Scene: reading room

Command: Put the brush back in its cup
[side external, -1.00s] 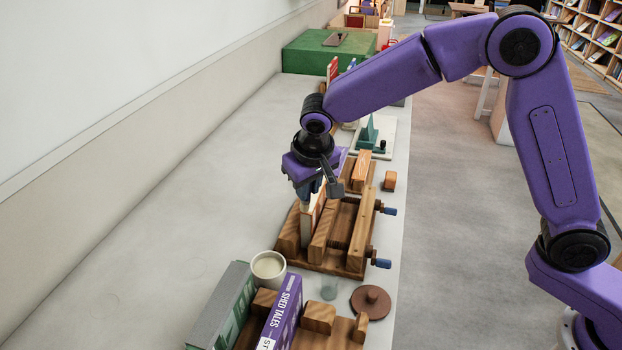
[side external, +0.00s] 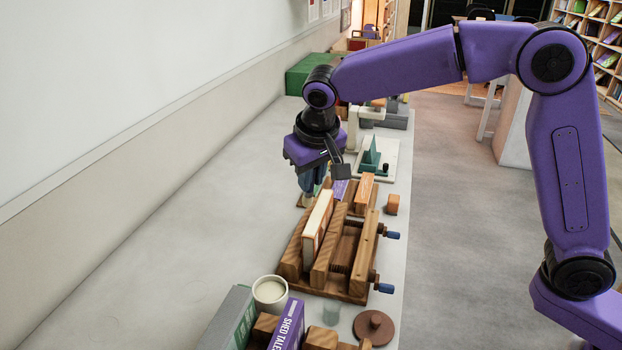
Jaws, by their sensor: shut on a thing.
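My gripper (side external: 309,194) points down at the far end of the wooden press, just beyond the pale book clamped there. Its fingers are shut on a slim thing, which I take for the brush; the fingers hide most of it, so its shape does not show. A cream cup (side external: 270,291) with pale content stands at the near left corner of the press, well apart from my gripper.
The wooden press (side external: 343,289) with blue-ended screws holds an upright book (side external: 317,228). A purple book (side external: 288,330) and wooden blocks are in front. A brown round lid (side external: 373,327) lies at the right edge. The table's left side is clear.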

